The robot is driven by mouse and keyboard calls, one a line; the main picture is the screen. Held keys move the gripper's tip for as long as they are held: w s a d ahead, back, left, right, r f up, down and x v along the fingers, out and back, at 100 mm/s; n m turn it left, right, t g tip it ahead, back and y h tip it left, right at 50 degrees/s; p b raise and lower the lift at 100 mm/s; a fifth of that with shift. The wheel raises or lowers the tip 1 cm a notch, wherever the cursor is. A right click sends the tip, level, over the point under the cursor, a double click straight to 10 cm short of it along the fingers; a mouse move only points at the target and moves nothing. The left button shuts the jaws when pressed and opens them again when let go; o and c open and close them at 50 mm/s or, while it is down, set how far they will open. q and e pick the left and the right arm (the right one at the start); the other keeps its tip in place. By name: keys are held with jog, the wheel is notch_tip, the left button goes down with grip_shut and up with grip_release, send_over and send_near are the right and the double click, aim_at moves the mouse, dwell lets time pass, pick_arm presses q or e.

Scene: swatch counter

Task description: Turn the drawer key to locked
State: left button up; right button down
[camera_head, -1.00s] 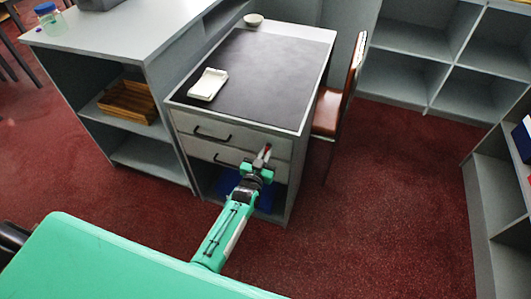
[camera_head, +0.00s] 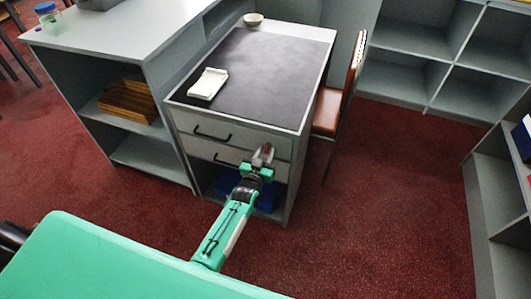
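The grey desk cabinet has two drawers, an upper drawer (camera_head: 205,131) and a lower drawer (camera_head: 207,153), each with a dark handle. Both look closed. My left gripper (camera_head: 263,154) is at the right part of the drawer fronts, with its fingertips at or very near the upper drawer's face. The drawer key cannot be made out; the gripper covers that area. Whether the fingers are shut on it is too small to tell. My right gripper is not in view.
A white pad (camera_head: 208,84) and a small bowl (camera_head: 253,19) are on the desk. A blue bin (camera_head: 229,182) sits in the open bay under the drawers. A brown chair (camera_head: 329,108) stands close on the right. Red carpet (camera_head: 390,210) is clear on the right.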

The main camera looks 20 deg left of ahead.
pick_arm(q)
jog(key=shift+s, duration=0.1)
jog(key=s, duration=1.3)
jog(key=shift+s+a, duration=0.25)
jog(key=shift+s, duration=0.05)
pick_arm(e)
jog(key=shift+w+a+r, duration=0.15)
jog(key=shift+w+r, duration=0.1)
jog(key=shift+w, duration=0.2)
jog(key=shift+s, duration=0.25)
